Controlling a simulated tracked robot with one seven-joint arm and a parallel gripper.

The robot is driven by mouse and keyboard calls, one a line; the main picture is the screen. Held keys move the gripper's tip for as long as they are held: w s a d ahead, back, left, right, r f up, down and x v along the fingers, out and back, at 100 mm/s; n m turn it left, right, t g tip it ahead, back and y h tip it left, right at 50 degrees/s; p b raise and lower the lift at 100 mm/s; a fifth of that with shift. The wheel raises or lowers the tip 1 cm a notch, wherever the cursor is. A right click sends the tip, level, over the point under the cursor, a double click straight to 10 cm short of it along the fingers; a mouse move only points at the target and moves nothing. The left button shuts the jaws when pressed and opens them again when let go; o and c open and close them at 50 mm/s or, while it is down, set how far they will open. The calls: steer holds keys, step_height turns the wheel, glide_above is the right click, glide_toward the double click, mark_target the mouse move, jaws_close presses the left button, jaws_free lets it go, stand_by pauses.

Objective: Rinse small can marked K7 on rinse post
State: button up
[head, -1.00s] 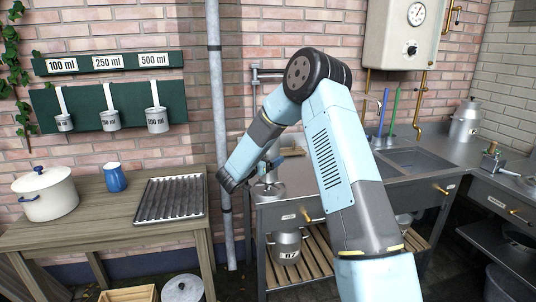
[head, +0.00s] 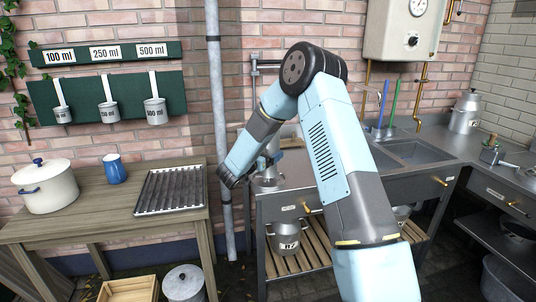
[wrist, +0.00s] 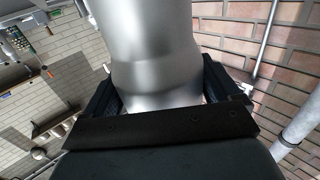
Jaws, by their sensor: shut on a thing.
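My gripper (wrist: 160,115) is shut on a smooth silver metal can (wrist: 150,45), which fills the upper middle of the wrist view between the jaws. No marking shows on the part of the can that I see. In the head view my wrist is bent down at the left end of the metal bench (head: 285,208), and the silver can (head: 268,180) shows partly behind it. I cannot tell whether it touches the bench top. Another silver can (head: 287,236) with a small label stands on the slatted shelf under the bench; its label is too small to read surely. I cannot make out the rinse post.
A grey vertical pipe (head: 218,110) runs close to my wrist. A wooden table (head: 130,215) at left holds a white pot (head: 45,190), a blue mug (head: 114,172) and a ribbed tray (head: 172,190). A sink (head: 415,150) and a silver churn (head: 466,112) are at right.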

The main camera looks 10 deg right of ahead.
steer(key=shift+f, duration=0.45)
stand_by(1.6)
steer(key=shift+r, duration=0.1)
stand_by(2.5)
step_height(320, 180, up, 7)
stand_by(1.3)
